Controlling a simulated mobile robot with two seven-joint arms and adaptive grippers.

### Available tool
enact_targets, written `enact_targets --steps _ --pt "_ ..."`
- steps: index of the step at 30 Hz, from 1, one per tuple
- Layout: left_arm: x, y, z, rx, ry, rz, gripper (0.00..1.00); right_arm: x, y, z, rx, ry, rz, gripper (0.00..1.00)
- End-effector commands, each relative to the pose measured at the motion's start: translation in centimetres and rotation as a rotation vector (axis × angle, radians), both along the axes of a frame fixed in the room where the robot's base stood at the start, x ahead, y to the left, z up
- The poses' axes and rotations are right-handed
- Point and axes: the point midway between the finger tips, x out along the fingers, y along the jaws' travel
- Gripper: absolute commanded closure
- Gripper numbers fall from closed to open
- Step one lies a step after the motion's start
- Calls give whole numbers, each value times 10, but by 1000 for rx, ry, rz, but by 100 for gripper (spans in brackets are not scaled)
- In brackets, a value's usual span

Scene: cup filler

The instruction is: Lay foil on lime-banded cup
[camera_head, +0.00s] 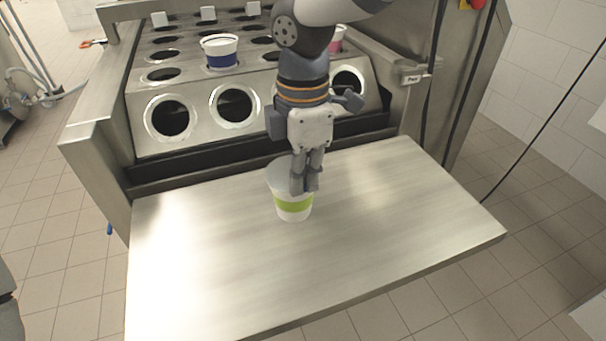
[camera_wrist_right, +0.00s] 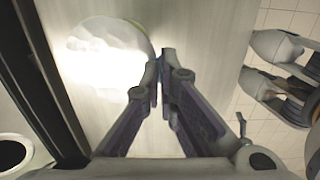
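The lime-banded cup (camera_head: 293,207) stands upright on the steel table, a white cup with a lime band. A pale round surface (camera_head: 278,172) shows at its top; I cannot tell whether it is foil or the open mouth. My right gripper (camera_head: 305,186) points down at the cup's top right side and hides part of it. In the wrist view its fingertips (camera_wrist_right: 160,66) are together, beside a bright, glaring white disc (camera_wrist_right: 105,48) with a thin yellow-green edge behind. No foil shows clearly between the fingers. My left gripper is not in view.
Behind the steel table (camera_head: 210,270) is a machine with rows of round holes. A blue-banded cup (camera_head: 220,52) sits in one hole and a pink-banded cup (camera_head: 337,38) is partly hidden behind my right arm. The table's front and both sides are clear.

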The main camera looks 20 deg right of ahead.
Motion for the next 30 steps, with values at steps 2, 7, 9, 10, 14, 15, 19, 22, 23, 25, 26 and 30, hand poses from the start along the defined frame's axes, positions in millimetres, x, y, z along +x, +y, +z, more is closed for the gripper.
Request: enact_targets --steps 2,7,9,10,14,15,19,22,23,25,26,30 --pt "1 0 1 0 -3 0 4 0 0 0 0 -1 0 100" --pt "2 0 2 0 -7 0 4 0 0 -1 0 -2 0 100" --pt "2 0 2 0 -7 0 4 0 0 -1 0 -1 0 100" --pt "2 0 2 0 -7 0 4 0 0 -1 0 -1 0 100" --pt "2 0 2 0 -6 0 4 0 0 -2 0 -1 0 80" --pt "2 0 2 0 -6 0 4 0 0 -2 0 -1 0 72" --pt "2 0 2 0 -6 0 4 0 0 -2 0 0 0 72" --pt "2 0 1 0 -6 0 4 0 0 -2 0 0 0 72" --pt "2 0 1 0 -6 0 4 0 0 -2 0 0 0 72" --pt "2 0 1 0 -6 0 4 0 0 2 0 -1 0 72" --pt "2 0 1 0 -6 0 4 1 0 5 0 -2 0 72" --pt "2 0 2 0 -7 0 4 2 0 38 1 -8 0 72"
